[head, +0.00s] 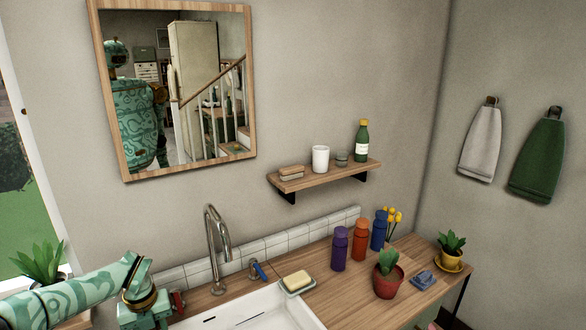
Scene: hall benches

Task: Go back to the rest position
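My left arm comes in from the left at the bottom. Its gripper (146,316) is at the lower edge, left of the white sink (262,312). Only the upper part of the gripper shows; its fingertips are out of the picture, so I cannot tell whether it is open or holds anything. My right gripper is not in view. A mirror (122,172) on the wall shows a teal patterned robot figure.
The wooden counter (338,303) holds purple (339,250), orange (360,241) and blue (379,231) bottles, a red-potted plant (387,283) and a soap dish (298,287). A tap (215,240) rises behind the sink. A shelf (335,178) juts from the wall above.

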